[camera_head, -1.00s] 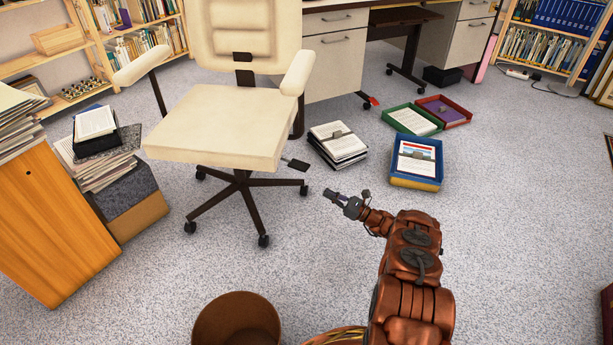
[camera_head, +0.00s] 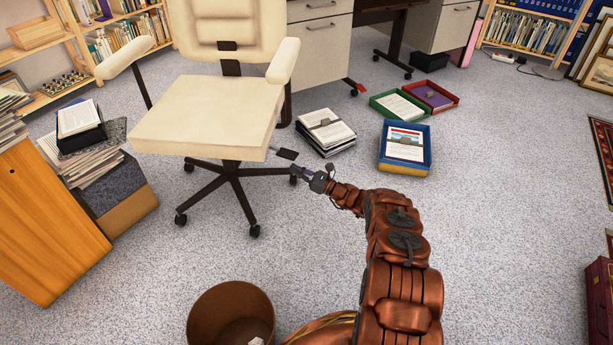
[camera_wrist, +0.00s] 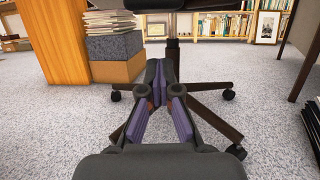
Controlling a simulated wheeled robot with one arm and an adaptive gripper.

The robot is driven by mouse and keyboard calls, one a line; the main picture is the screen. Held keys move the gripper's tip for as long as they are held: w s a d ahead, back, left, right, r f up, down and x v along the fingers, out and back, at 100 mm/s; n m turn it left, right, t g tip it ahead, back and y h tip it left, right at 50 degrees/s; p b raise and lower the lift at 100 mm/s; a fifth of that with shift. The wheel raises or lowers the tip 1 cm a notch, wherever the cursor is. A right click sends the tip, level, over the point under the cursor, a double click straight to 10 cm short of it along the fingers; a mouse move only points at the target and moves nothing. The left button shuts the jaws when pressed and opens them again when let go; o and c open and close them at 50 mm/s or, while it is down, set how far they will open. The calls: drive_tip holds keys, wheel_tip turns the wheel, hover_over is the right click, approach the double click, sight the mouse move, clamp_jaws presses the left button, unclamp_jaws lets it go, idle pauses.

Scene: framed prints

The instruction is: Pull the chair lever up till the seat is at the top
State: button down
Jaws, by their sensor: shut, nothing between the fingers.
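The cream office chair (camera_head: 205,115) stands left of centre in the head view on a dark star base with casters. Its lever (camera_head: 287,154), a dark flat paddle on a thin rod, sticks out from under the right side of the seat. My gripper (camera_head: 294,168) is just below and in front of the paddle; I cannot tell whether they touch. In the wrist view my gripper (camera_wrist: 161,72) is shut and empty, its fingers pointing at the chair's column (camera_wrist: 172,52). A dark shape crosses the top of that view; I cannot tell if it is the lever.
A paper stack (camera_head: 326,132) and a blue tray (camera_head: 405,147) lie right of the chair. A brown bin (camera_head: 231,312) stands in front, and a wooden cabinet (camera_head: 45,225) at left. The carpet at right is mostly clear.

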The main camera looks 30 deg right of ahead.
sight(297, 155)
drive_tip(key=shift+w+a+r, duration=0.1)
drive_tip(key=shift+w+r, duration=0.05)
drive_tip(key=shift+r, duration=1.9)
wheel_tip(297, 155, up, 3)
drive_tip(key=g+h+p, duration=0.1)
drive_tip(key=p, duration=0.2)
drive_tip(key=shift+g+p, duration=0.3)
wheel_tip(297, 155, up, 3)
drive_tip(key=shift+h+p, duration=0.3)
drive_tip(key=shift+p, duration=0.45)
drive_tip(key=shift+r+g, duration=0.4)
drive_tip(key=shift+r, duration=0.25)
drive_tip(key=shift+r+p, duration=0.1)
drive_tip(key=shift+p, duration=0.25)
idle(2.8)
